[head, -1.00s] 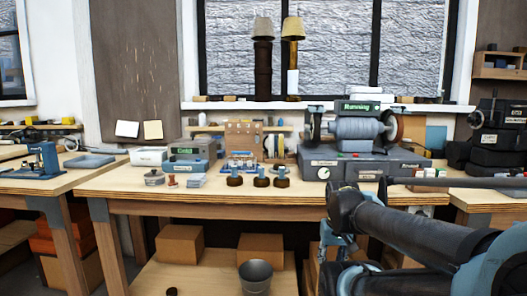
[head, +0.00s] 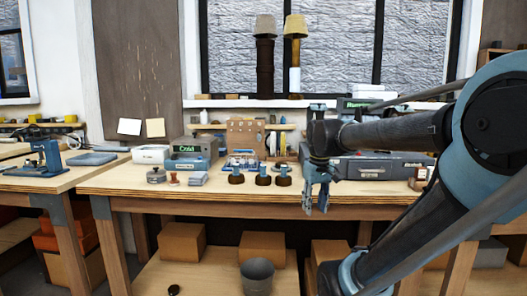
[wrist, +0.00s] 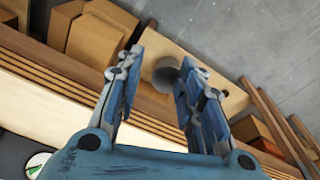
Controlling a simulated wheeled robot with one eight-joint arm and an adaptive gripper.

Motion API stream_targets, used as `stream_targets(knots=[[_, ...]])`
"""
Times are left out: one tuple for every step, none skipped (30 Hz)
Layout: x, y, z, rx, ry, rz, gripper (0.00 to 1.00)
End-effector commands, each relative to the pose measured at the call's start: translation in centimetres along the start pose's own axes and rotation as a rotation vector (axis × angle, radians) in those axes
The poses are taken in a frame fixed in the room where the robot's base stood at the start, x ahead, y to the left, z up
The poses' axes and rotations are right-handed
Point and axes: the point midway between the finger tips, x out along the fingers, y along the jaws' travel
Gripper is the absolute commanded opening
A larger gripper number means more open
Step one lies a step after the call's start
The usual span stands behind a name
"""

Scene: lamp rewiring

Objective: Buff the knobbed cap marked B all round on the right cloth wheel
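Three dark round caps with blue knobs stand in a row near the bench's front: left (head: 236,175), middle (head: 263,175) and right (head: 283,175). No letter B is readable on any of them. The grinder-like machine (head: 375,165) stands right of them, with a green "Running" sign (head: 357,104) partly covered. My arm hides most of the machine, including its right cloth wheel. My gripper (head: 316,206) hangs in front of the bench edge, right of the caps. In the wrist view my gripper (wrist: 162,62) is open, with nothing between its fingers.
A box with a green "Cold" display (head: 188,149) stands at the bench's left. A small lidded tin (head: 156,175) and a stamp-like piece (head: 174,179) are in front of it. A grey bucket (head: 257,275) and cardboard boxes (head: 261,247) are below the bench (head: 200,186).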

Motion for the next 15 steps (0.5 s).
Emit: stream_targets(knots=[[-1.2,-0.3,-1.9,-0.033,-0.006,-0.004,0.35],[-1.8,-0.5,-2.8,-0.052,-0.010,-0.005,0.35],[-2.6,-0.7,-4.1,-0.076,-0.016,-0.008,0.35],[-3.1,-0.9,-5.0,-0.095,-0.020,-0.010,0.35],[-3.7,-1.1,-6.0,-0.114,-0.025,-0.012,0.35],[-4.4,-1.4,-7.3,-0.138,-0.030,-0.014,0.35],[-4.9,-1.7,-8.3,-0.157,-0.034,-0.016,0.35],[-5.3,-1.9,-9.2,-0.176,-0.037,-0.018,0.35],[-6.0,-2.3,-10.5,-0.200,-0.043,-0.021,0.35],[-6.4,-2.6,-11.5,-0.219,-0.048,-0.023,0.35],[-6.8,-3.0,-12.5,-0.238,-0.052,-0.025,0.35],[-7.4,-3.4,-13.8,-0.262,-0.057,-0.027,0.35],[-7.7,-3.8,-14.7,-0.281,-0.061,-0.029,0.35],[-8.1,-4.2,-15.7,-0.300,-0.065,-0.031,0.35],[-8.5,-4.7,-17.0,-0.324,-0.070,-0.033,0.35]])
